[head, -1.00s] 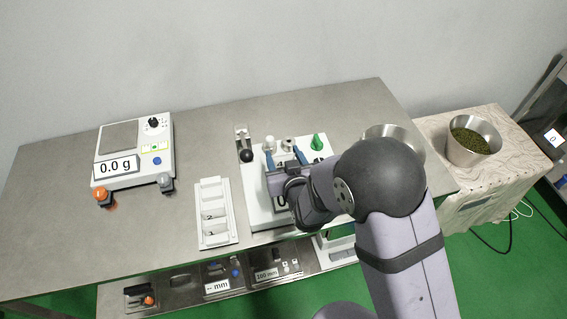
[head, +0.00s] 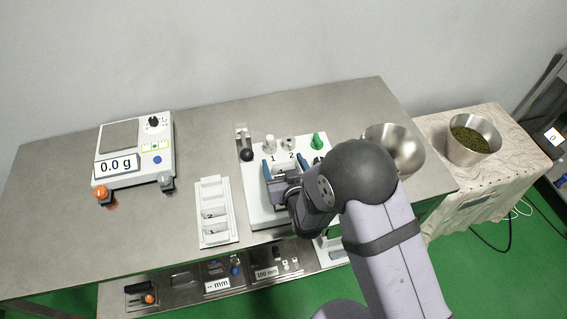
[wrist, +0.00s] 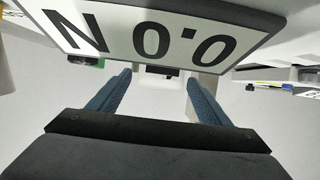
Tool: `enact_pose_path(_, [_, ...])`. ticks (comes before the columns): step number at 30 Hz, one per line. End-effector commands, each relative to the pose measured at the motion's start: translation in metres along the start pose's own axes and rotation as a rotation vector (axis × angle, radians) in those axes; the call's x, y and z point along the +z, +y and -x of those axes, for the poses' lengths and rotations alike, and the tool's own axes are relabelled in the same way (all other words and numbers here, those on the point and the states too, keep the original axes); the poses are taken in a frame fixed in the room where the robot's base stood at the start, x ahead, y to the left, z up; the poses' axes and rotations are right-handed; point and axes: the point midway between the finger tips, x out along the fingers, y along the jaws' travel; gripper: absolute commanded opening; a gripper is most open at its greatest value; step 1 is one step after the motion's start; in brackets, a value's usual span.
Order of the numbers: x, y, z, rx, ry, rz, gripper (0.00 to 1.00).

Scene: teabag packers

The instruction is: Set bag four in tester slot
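The white tester (head: 257,207) stands on the steel table, with posts marked 1 and 2 and a green knob (head: 318,141) along its back. My gripper (head: 283,164) is over the tester, its blue fingers spread apart. In the wrist view my gripper (wrist: 155,85) is open, with the tester's display (wrist: 150,30) reading 0.0 N close by. A small pale part shows beyond the fingertips; I cannot tell whether it is a bag or part of the tester. No bag marked four can be made out. My gripper and arm hide much of the tester's front.
A white rack (head: 216,227) with numbered slots lies left of the tester. A scale (head: 133,170) reading 0.0 g stands farther left. A steel bowl (head: 398,150) is at right; another bowl (head: 473,138) holds green leaves. A lower shelf carries gauges. Table between rack and scale is clear.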

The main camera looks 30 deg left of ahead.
Motion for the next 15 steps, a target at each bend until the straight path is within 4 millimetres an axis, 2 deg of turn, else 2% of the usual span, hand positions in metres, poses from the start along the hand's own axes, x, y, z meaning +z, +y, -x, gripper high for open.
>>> enact_pose_path(11, [-0.0030, 0.0000, 0.0012, 0.000, 0.000, 0.000, 0.71])
enact_pose_path(15, [-0.0033, -0.0004, 0.0076, -0.001, 0.000, 0.000, 0.71])
